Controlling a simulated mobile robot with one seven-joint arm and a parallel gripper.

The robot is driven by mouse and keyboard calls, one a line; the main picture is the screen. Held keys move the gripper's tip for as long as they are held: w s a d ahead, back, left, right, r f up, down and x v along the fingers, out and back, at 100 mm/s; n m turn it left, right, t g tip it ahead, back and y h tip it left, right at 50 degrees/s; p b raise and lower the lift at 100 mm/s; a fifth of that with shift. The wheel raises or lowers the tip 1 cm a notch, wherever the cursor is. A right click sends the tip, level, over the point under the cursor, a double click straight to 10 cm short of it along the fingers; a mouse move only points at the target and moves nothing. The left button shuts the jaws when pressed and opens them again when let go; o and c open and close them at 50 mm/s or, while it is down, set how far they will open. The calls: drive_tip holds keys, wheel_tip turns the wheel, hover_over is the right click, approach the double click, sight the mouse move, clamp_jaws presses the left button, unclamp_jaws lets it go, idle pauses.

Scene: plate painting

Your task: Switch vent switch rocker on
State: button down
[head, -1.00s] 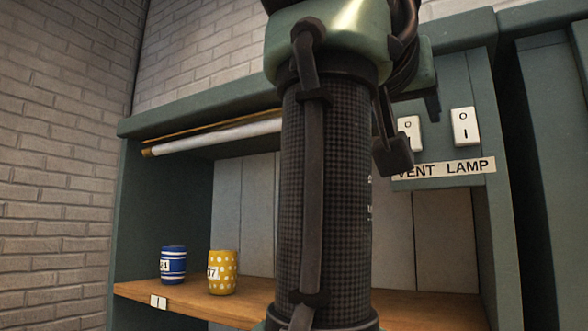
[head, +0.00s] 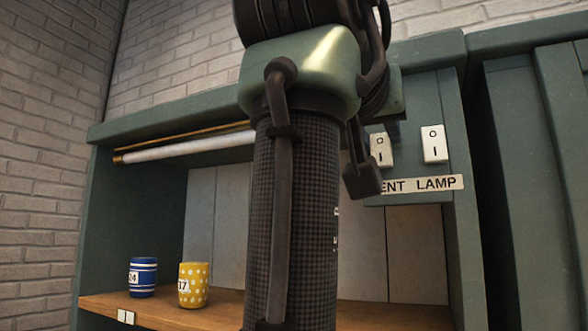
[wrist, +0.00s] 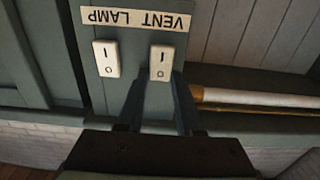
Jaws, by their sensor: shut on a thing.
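The vent switch rocker (wrist: 161,63) is a white rocker marked I and O on the green panel, above the word VENT. In the wrist view the panel appears upside down. My gripper (wrist: 160,82) reaches the O end of this rocker, with one dark finger on each side, shut on it. In the head view the vent switch rocker (head: 381,150) is partly covered by my arm. Which end is pressed in, I cannot tell. The label strip (head: 428,184) reads VENT LAMP, with the V hidden in the head view.
A matching lamp switch (head: 434,144) sits close beside the vent switch. A white tube (head: 190,145) runs under the cabinet top. A blue striped cup (head: 143,278) and a yellow dotted cup (head: 193,285) stand on the wooden shelf (head: 215,308).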

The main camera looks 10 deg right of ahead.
drive_tip(key=f+t+h+b, duration=0.1)
drive_tip(key=b, duration=0.2)
drive_tip(key=shift+s+f, duration=0.1)
drive_tip(key=shift+a+t+h+b, duration=0.1)
drive_tip(key=shift+t+h+b, duration=0.2)
drive_tip(key=shift+t+b, duration=0.5)
drive_tip(key=shift+b, duration=0.3)
drive_tip(key=shift+r, duration=0.2)
drive_tip(key=c, duration=0.6)
unclamp_jaws()
drive_tip(key=shift+o, duration=0.2)
drive_tip(key=shift+s, duration=0.1)
drive_tip(key=b+v, duration=0.7)
drive_tip(key=v, duration=0.6)
drive_tip(key=shift+f+b, duration=0.15)
drive_tip(key=shift+b, duration=0.2)
